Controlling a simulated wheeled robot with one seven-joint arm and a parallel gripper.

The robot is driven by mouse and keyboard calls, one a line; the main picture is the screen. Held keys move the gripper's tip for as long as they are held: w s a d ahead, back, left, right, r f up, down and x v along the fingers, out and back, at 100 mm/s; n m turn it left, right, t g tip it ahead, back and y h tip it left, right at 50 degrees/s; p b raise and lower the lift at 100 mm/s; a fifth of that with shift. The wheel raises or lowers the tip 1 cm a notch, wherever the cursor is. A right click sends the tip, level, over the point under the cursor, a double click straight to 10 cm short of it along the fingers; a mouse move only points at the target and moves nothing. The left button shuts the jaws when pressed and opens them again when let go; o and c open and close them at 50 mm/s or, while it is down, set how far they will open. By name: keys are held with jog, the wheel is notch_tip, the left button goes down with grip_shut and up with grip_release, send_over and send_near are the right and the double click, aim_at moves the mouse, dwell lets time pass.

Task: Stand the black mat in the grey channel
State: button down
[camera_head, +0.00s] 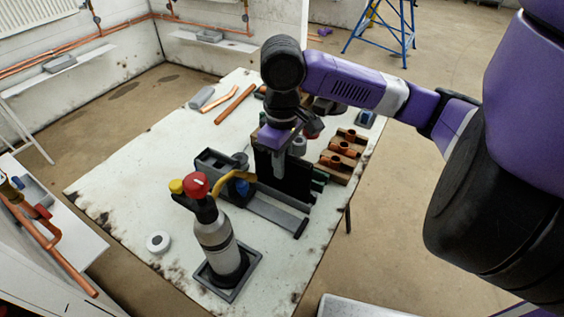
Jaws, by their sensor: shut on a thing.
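The black mat (295,182) is upright, a dark flat panel near the middle of the table. My gripper (279,160) points down and is shut on the mat's upper part. The grey channel (272,213) is a long low piece lying on the table along the near side of the mat. The mat's lower edge is close to the channel. A yellow hose and the bottle hide part of this area, so I cannot tell whether the edge is inside the channel or behind it.
A grey gas bottle (217,240) with a red top stands in a dark tray (229,281) in front. A wooden rack (341,157) with copper fittings is right of the mat. A white tape roll (158,242) lies left; the table's left side is mostly clear.

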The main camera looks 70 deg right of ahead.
jog(key=shift+f, duration=0.35)
jog(key=c, duration=1.3)
grip_release()
jog(key=shift+r, duration=0.15)
notch_tip(320, 180, up, 7)
jog(key=p, duration=0.6)
